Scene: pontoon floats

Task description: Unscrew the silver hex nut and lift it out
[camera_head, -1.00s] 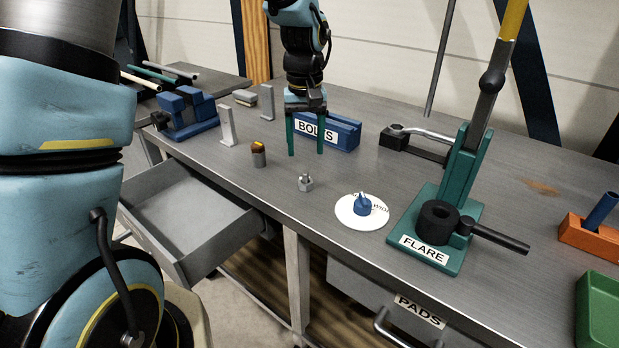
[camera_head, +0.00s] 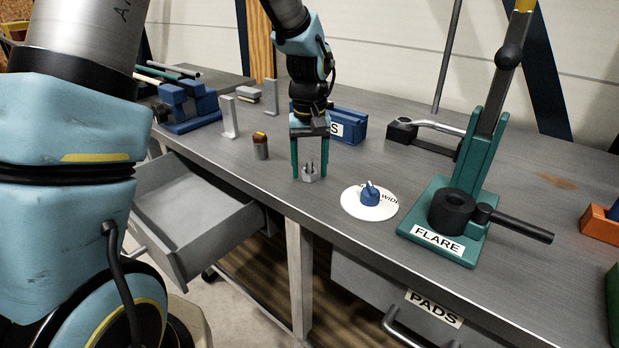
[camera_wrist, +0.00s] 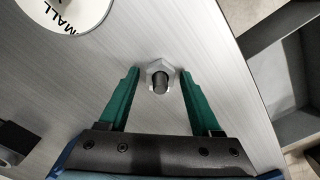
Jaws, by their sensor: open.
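The silver hex nut (camera_head: 310,178) sits on the grey bench top near its front edge, around a short upright stud. In the wrist view the nut (camera_wrist: 160,66) surrounds the dark round stud end (camera_wrist: 160,82). My gripper (camera_head: 309,178) points down over the nut with its green fingers apart. In the wrist view my gripper's fingertips (camera_wrist: 160,74) are on either side of the nut, with a gap at each side. In the head view the fingers partly frame the nut, and their exact height above the bench is hard to tell.
The green FLARE tool (camera_head: 445,215) stands further right. A dark cylinder (camera_head: 260,146) stands to the left, the blue BOLTS bin (camera_head: 349,127) behind. An open drawer (camera_head: 205,220) juts out front left.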

